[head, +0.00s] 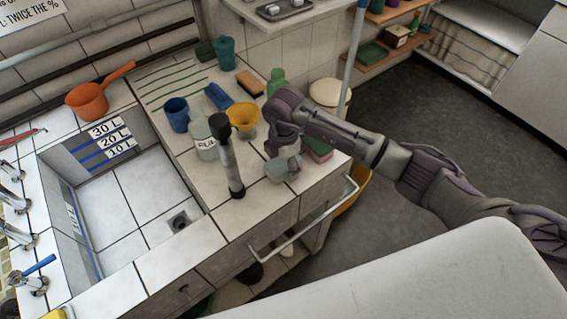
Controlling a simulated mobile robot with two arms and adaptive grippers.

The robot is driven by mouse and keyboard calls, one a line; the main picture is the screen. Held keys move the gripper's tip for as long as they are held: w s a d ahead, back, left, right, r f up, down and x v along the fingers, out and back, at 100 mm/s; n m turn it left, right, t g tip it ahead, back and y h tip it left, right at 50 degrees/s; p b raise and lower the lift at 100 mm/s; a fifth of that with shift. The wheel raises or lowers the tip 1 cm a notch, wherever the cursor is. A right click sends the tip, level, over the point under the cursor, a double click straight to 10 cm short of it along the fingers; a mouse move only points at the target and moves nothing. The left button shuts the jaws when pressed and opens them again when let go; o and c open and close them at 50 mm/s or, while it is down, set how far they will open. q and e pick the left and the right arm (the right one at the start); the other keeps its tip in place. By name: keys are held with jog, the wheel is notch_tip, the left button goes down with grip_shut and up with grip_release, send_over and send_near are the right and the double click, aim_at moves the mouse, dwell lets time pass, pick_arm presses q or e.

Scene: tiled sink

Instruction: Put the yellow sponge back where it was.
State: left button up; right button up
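A small yellow block (55,314), possibly the yellow sponge, shows at the bottom left corner on the sink's near edge, mostly cut off by the frame. My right gripper (283,168) points down over the right end of the tiled counter, far from that block. It is beside a pink and green sponge (319,150); I cannot tell whether they touch. The finger gap is too unclear to show whether it is open or shut. My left gripper is not in view.
Left of my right gripper stand a tall black and grey cylinder (228,160), a yellow funnel (243,118), a bottle marked FULL (204,146) and a blue cup (177,114). The sink basin (130,205) is empty. A metal rail (305,225) runs along the counter front.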

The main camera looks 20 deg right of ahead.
jog(key=shift+o, duration=0.3)
jog(key=shift+r, duration=0.7)
notch_tip(320, 180, up, 10)
jog(key=shift+f+b, duration=0.2)
jog(key=shift+b, duration=0.75)
jog(key=shift+r, duration=0.7)
